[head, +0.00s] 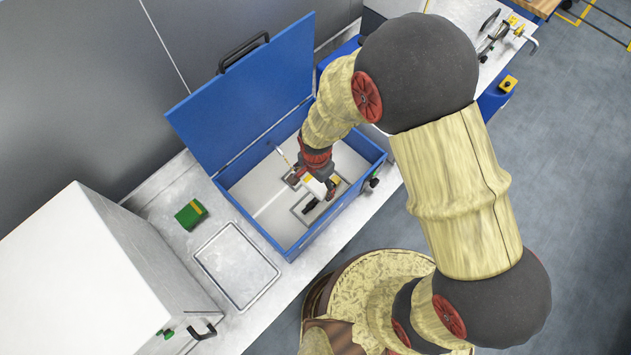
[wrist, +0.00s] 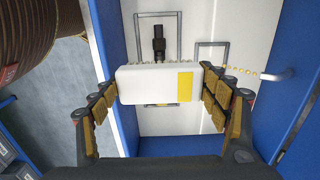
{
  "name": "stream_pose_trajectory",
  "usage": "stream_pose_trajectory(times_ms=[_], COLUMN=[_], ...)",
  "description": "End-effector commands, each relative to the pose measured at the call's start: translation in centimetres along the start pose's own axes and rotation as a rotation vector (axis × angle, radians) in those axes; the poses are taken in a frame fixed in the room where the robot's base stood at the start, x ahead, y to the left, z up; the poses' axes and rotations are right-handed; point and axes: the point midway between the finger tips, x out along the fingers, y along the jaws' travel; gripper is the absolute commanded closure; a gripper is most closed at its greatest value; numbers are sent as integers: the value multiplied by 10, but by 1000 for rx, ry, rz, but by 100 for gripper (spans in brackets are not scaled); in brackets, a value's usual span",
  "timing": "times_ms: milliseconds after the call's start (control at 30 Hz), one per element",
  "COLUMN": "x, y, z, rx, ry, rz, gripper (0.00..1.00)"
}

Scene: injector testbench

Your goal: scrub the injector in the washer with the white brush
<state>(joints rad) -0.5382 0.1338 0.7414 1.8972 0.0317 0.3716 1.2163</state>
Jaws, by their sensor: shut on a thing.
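My gripper (wrist: 163,88) is shut on the white brush (wrist: 148,84), a white block with a yellow patch, held between the two padded fingers. In the head view my gripper (head: 318,181) is inside the open blue washer (head: 272,222), over its pale floor. The injector (wrist: 158,40), a small black part, lies in a grey frame on the washer floor, just beyond the brush in the wrist view. In the head view the injector (head: 310,205) shows below and left of my gripper. Whether the brush touches it I cannot tell.
The washer's blue lid (head: 248,90) stands open at the back. A second grey frame (wrist: 212,52) and a spout (wrist: 278,75) are inside the washer. A green box (head: 191,214) and a square panel (head: 237,266) are on the bench to the left, near a white cabinet (head: 90,275).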

Motion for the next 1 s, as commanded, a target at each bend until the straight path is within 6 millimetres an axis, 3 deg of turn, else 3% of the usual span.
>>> stream_pose_trajectory(times_ms=[600,1000], x=[70,81], y=[0,0], z=[-1,-1], rx=[0,0], ry=[0,0], rz=[0,0], gripper=[57,57])
